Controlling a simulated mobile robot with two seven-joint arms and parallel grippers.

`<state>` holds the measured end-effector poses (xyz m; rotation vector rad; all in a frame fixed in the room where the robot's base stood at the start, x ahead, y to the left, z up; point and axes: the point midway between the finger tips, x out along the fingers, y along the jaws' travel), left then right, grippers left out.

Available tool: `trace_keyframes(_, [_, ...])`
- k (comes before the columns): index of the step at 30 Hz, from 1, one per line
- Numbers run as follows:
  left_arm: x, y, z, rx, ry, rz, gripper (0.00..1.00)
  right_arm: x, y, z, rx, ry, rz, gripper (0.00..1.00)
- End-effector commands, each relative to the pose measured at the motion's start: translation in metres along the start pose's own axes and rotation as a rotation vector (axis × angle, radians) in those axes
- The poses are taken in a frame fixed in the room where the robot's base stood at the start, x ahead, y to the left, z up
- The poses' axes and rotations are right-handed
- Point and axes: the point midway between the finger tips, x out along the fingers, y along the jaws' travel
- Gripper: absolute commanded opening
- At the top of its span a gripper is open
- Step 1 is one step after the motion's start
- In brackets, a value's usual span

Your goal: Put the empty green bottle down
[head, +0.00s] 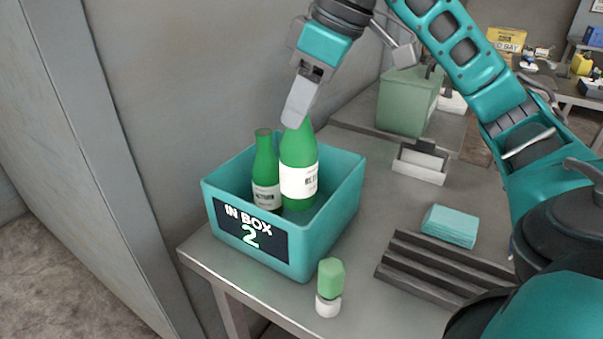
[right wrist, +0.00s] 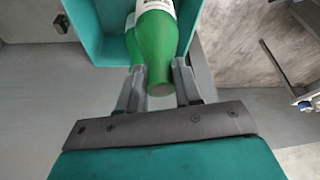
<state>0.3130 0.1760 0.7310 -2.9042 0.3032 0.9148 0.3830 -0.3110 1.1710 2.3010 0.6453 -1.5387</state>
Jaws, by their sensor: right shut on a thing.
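A green bottle with a white label (head: 300,152) stands upright inside the teal box marked IN BOX 2 (head: 335,220). My right gripper (head: 297,114) comes from above and is shut on the top of this bottle. In the right wrist view the bottle (right wrist: 156,45) sits between the two fingers of the gripper (right wrist: 160,84). I cannot tell whether its base touches the box floor. A second, slightly shorter green bottle (head: 264,160) with a pale label stands close to its left in the box. My left gripper is not in view.
A small green-capped white bottle (head: 329,287) stands in front of the box, near the table edge. A dark ridged rack (head: 430,268), teal pads (head: 450,225) and a light tray (head: 420,164) lie to the right. A green bin (head: 405,102) stands behind. A grey wall is at left.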

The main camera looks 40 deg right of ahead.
Motion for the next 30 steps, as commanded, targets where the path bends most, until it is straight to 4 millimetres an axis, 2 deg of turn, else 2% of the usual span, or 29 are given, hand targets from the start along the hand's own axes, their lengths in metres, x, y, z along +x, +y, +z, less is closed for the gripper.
trace_keyframes(1, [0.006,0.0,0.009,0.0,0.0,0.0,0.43,0.017,0.0,0.008,0.002,-0.005,0.0,0.0])
trace_keyframes(3, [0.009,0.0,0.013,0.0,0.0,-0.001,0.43,0.029,0.0,0.013,0.001,-0.004,0.0,0.0])
trace_keyframes(6, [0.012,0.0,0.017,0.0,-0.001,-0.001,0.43,0.04,0.0,0.017,-0.001,-0.002,0.0,0.0])
trace_keyframes(11, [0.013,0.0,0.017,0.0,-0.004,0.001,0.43,0.047,0.0,0.02,0.0,-0.001,0.001,0.0])
trace_keyframes(19, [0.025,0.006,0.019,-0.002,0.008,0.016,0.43,0.082,0.0,0.035,0.0,-0.003,0.0,0.0])
trace_keyframes(23, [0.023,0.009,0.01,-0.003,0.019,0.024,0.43,0.083,0.0,0.034,-0.001,0.001,0.0,0.0])
trace_keyframes(29, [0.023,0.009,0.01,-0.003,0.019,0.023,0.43,0.083,0.0,0.035,-0.001,0.0,0.0,0.0])
trace_keyframes(30, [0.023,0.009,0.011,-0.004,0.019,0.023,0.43,0.084,0.0,0.035,-0.001,0.0,0.0,0.35])
